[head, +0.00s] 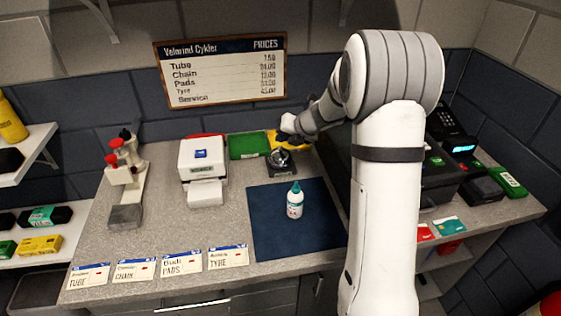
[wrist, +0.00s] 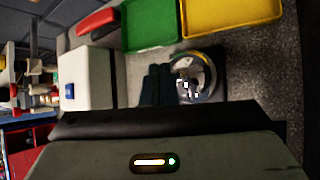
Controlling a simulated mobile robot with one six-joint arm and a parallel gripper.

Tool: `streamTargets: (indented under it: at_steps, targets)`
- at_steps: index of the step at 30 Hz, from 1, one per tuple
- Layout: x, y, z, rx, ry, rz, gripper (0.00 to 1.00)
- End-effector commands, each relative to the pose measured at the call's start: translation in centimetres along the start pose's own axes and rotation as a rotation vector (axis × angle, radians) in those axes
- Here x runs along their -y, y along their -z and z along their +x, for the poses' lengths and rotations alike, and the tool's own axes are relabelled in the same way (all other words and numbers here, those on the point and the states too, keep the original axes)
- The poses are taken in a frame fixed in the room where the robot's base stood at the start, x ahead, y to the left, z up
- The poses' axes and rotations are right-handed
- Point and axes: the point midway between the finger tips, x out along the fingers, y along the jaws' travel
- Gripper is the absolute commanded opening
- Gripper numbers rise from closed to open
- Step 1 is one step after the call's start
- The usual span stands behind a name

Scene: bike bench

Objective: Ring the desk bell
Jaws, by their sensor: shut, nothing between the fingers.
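The desk bell (head: 280,158) is a shiny silver dome on a dark base, standing at the back of the counter. It also shows in the wrist view (wrist: 196,76), just right of the fingertips. My gripper (wrist: 160,70) is shut and empty, its dark fingers side by side. In the wrist view the fingertips overlap or lie right beside the bell's left edge; I cannot tell whether they touch it. In the head view my wrist is just behind and above the bell, and the fingers are hard to make out.
A white receipt printer (head: 201,160) stands left of the bell. Green (head: 248,145) and yellow (wrist: 232,14) trays lie behind it. A blue mat (head: 268,220) with a small bottle (head: 295,202) lies in front. A dark cash register (head: 432,180) stands right.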

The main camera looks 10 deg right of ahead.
Motion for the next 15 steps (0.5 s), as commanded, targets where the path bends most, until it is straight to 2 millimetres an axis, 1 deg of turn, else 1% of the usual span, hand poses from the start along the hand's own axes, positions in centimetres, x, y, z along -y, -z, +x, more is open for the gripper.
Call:
streamTargets:
  at_steps: [8,15]
  targets:
    - [0.0,0.02,0.02,0.0,0.0,0.0,0.0]
    - [0.36,0.4,0.53,0.0,0.0,0.001,0.0]
